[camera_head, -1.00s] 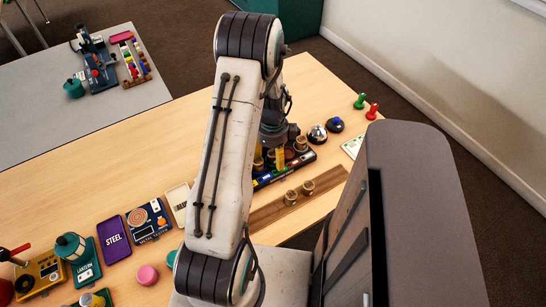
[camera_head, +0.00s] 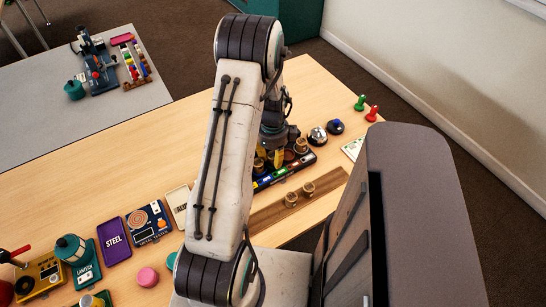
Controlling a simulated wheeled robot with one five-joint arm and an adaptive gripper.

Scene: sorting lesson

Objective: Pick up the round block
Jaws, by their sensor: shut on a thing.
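My gripper (camera_head: 268,158) is low over the dark tray (camera_head: 262,184), with its yellow fingers pointing down. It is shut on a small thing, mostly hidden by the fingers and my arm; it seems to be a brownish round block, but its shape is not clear. A similar brown round block (camera_head: 301,145) stands at the right part of the tray, beside the gripper.
The wooden strip (camera_head: 265,219) lies in front of the tray. Right of the tray are a silver dome (camera_head: 317,135) and a dark blue knob (camera_head: 335,126). Red (camera_head: 372,113) and green (camera_head: 360,102) pegs stand farther back. My arm hides the middle.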

